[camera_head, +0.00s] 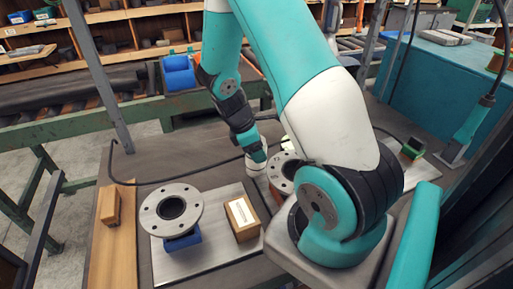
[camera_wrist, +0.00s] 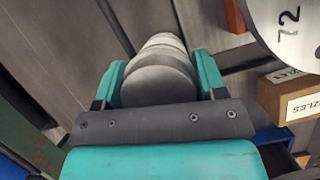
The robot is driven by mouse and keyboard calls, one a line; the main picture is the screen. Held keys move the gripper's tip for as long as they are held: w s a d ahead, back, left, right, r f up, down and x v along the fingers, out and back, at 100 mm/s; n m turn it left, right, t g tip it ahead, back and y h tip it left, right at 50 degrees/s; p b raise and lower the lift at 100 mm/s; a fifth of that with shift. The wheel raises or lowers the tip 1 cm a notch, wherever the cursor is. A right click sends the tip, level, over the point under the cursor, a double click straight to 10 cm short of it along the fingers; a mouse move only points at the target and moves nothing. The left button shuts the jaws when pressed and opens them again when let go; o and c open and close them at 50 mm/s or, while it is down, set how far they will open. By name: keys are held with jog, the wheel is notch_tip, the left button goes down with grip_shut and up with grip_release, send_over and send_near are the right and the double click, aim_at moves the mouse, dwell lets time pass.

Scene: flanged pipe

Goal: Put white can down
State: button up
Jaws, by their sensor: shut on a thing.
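The white can (camera_wrist: 158,82) is a pale, stepped cylinder between the two teal fingers of my gripper (camera_wrist: 160,68) in the wrist view. The fingers are shut on its sides. In the head view my gripper (camera_head: 254,152) is low over the middle of the table, and a pale part of the can (camera_head: 256,166) shows below it. My arm partly hides this area. I cannot tell whether the can touches the table.
A grey flanged pipe (camera_head: 156,225) sits on a blue support at left. Another flange (camera_head: 279,182) is close right of the can. A labelled wooden box (camera_head: 241,218) stands in front on a metal plate (camera_head: 185,265). A black cable (camera_head: 150,183) crosses the table behind.

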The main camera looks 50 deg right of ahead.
jog(key=o, duration=0.7)
jog(key=shift+f, duration=0.15)
jog(key=o, duration=0.5)
jog(key=shift+c, duration=0.2)
